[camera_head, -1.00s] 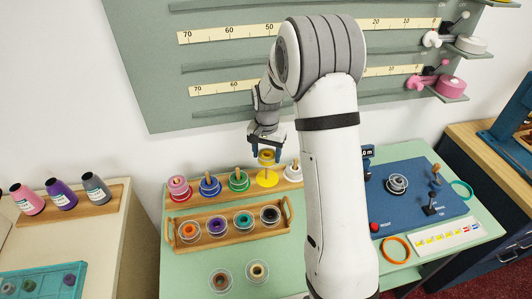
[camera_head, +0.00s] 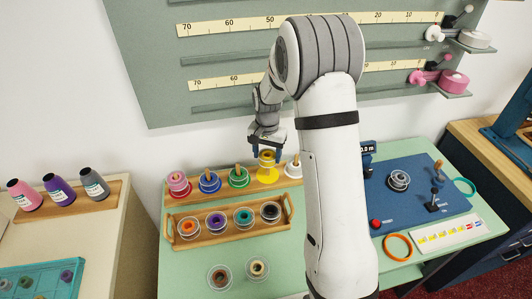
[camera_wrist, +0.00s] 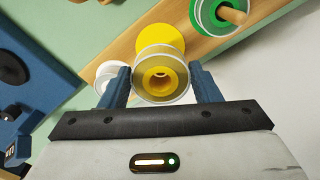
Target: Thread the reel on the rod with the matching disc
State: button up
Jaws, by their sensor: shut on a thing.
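A yellow reel with clear flanges (camera_head: 267,158) is held by my gripper (camera_head: 265,145) over the yellow disc (camera_head: 268,176) on the wooden rod stand. In the wrist view the reel (camera_wrist: 161,77) sits between the two blue fingers of my gripper (camera_wrist: 162,85), its open hole facing the camera. The yellow disc (camera_wrist: 162,38) shows just beyond the reel, roughly in line with it. The yellow disc's rod is hidden by the reel, so I cannot tell whether its tip is inside the hole.
Pink (camera_head: 176,184), blue (camera_head: 209,183) and green (camera_head: 238,178) reels sit on rods to the left. A white reel (camera_head: 292,170) is close on the right. A wooden tray (camera_head: 187,238) with several reels stands in front. Two loose reels lie on the counter.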

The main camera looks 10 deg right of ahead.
jog(key=shift+f, duration=0.25)
jog(key=o, duration=1)
jog(key=shift+o, duration=0.2)
jog(key=shift+r, duration=0.15)
jog(key=shift+r+p, duration=1.95)
jog(key=shift+r, duration=1.45)
